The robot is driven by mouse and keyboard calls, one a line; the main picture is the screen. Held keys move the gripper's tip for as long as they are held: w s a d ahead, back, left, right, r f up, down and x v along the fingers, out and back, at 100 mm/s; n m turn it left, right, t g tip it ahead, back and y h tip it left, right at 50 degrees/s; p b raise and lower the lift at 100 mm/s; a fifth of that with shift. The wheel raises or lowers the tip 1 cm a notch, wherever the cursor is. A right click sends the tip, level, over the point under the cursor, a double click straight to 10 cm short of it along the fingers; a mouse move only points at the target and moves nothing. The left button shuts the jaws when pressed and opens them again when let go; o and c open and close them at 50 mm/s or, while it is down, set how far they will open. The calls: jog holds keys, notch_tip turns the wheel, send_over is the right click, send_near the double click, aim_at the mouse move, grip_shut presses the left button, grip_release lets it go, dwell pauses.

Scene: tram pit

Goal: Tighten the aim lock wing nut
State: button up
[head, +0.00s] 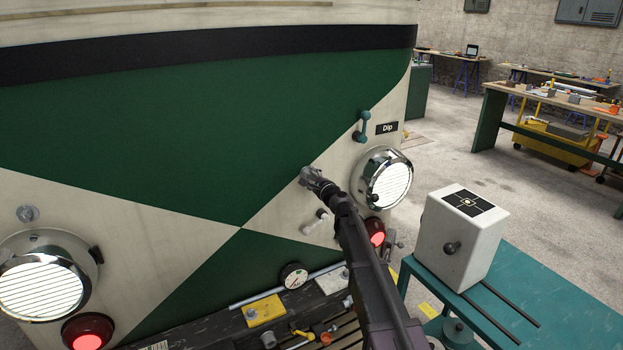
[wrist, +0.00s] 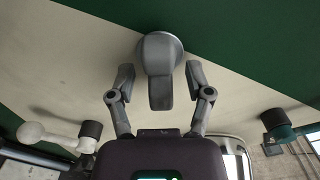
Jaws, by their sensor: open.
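A grey wing nut (wrist: 158,72) with a round base and a flat wing stands on the tram's front panel, where green meets cream. I take it to be the aim lock wing nut. In the wrist view its wing points down between the open fingers of my gripper (wrist: 159,82), with a visible gap on each side. In the head view my gripper (head: 314,182) is at the panel, left of the right headlight (head: 387,180), and largely hides the nut. A similar grey knob (head: 27,213) sits above the left headlight (head: 42,283).
A white handle (head: 316,222) sticks out below my gripper. A teal lever (head: 362,127) stands by the "Dip" label (head: 387,128). Red lamps (head: 376,233) sit below the headlights. A teal cart (head: 540,290) with a white box (head: 460,245) stands at right.

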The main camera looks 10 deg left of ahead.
grip_shut()
jog(key=shift+m, duration=0.4)
jog(key=m, duration=1.1)
jog(key=shift+a, duration=0.1)
dwell(0.4)
dwell(0.4)
